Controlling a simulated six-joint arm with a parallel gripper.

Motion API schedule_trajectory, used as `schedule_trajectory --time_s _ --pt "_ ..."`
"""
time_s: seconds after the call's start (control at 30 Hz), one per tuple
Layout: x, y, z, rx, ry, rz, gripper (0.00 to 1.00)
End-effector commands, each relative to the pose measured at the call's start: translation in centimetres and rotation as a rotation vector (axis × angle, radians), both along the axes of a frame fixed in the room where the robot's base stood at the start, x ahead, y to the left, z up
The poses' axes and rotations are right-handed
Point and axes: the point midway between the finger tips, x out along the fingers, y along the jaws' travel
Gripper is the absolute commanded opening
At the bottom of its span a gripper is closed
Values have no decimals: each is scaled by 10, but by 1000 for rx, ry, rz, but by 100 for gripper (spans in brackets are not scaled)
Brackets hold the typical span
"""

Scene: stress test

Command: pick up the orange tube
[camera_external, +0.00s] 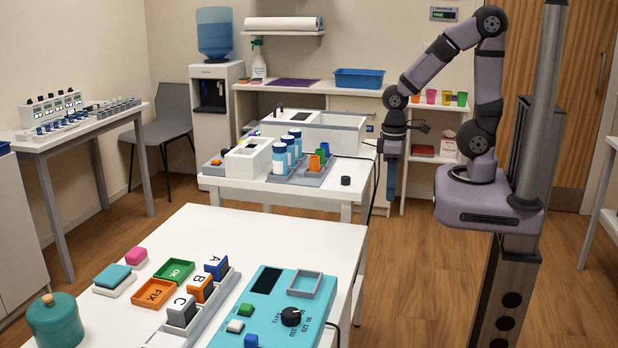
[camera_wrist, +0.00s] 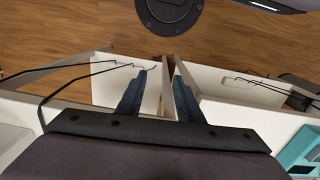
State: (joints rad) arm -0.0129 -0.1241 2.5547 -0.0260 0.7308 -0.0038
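A small orange tube (camera_external: 314,164) stands upright in a grey tray (camera_external: 312,178) on the middle white table, in the external view. My gripper (camera_external: 391,195) hangs pointing down to the right of that table, apart from the tube. In the wrist view my gripper (camera_wrist: 160,78) shows two blue fingers with a clear gap and nothing between them. The orange tube is not seen in the wrist view.
Blue-and-white bottles (camera_external: 280,158) stand left of the tube, beside a white box (camera_external: 248,158). A black knob (camera_external: 346,181) sits near the table's right edge. Pink, orange and green cups (camera_external: 446,97) stand on the back shelf. The front table (camera_external: 220,222) holds blocks and a turquoise panel (camera_external: 270,310).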

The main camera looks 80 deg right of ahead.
Motion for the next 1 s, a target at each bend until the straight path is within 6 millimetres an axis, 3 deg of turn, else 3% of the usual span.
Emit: schedule_trajectory --time_s 0.17,0.33,0.43,0.57,0.73,0.9,1.0 --pt "-12 -11 -4 -110 117 201 33" --pt "-12 -40 1 -350 302 557 33" --pt "7 -57 12 -541 400 789 33" --pt "47 -65 29 -803 492 1057 33" --pt "103 -51 37 -1159 623 1380 33" --pt "149 -8 45 -1484 689 1606 33" --pt "164 14 47 -1612 700 1680 33"
